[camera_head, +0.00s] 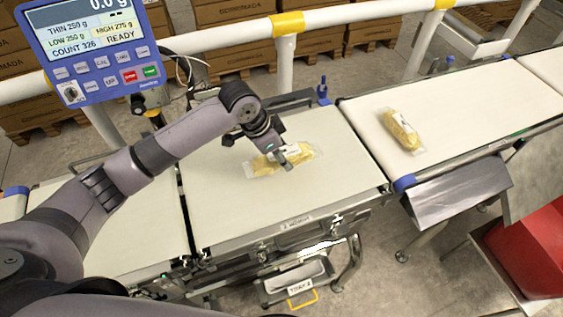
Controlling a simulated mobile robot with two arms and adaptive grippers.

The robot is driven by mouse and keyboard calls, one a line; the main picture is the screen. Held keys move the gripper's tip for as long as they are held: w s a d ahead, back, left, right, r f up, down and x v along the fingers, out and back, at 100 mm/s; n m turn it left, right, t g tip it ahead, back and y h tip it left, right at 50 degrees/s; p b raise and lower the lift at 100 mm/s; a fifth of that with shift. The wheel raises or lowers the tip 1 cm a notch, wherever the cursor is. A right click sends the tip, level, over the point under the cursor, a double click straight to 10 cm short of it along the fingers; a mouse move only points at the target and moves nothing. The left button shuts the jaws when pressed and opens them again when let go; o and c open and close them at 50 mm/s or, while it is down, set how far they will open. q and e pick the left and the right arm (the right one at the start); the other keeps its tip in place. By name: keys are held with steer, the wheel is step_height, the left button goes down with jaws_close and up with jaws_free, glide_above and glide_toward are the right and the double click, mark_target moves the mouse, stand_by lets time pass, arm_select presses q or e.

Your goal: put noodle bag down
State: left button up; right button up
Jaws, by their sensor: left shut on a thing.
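A clear bag of yellow noodles (264,165) is at the middle belt section (225,215), towards its far side. My left gripper (280,155) is over the bag and shut on it, covering part of it. I cannot tell whether the bag touches the belt or hangs just above it. A second noodle bag (402,131) lies on the right belt section (465,95). My right gripper is not in view.
The scale display (90,40) stands at the upper left and reads 0.0 g. A white rail (235,35) runs behind the belts. A metal chute (455,190) and a red bin (535,245) are at the right. The near part of the middle belt is clear.

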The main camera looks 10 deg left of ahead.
arm_select(q)
step_height(320, 180, down, 4)
steer(key=shift+f+p, duration=0.3)
steer(key=shift+f, duration=0.1)
steer(key=shift+f, duration=0.1)
steer(key=o, duration=1.3)
steer(key=shift+o, duration=0.2)
steer(key=shift+a+r, duration=0.1)
steer(key=shift+r, duration=0.1)
steer(key=b+v, duration=0.1)
steer(key=v, duration=0.9)
steer(key=shift+s+a+r, duration=0.15)
steer(key=shift+r, duration=0.1)
steer(key=shift+s+a+r, duration=0.15)
steer(key=shift+r, duration=0.4)
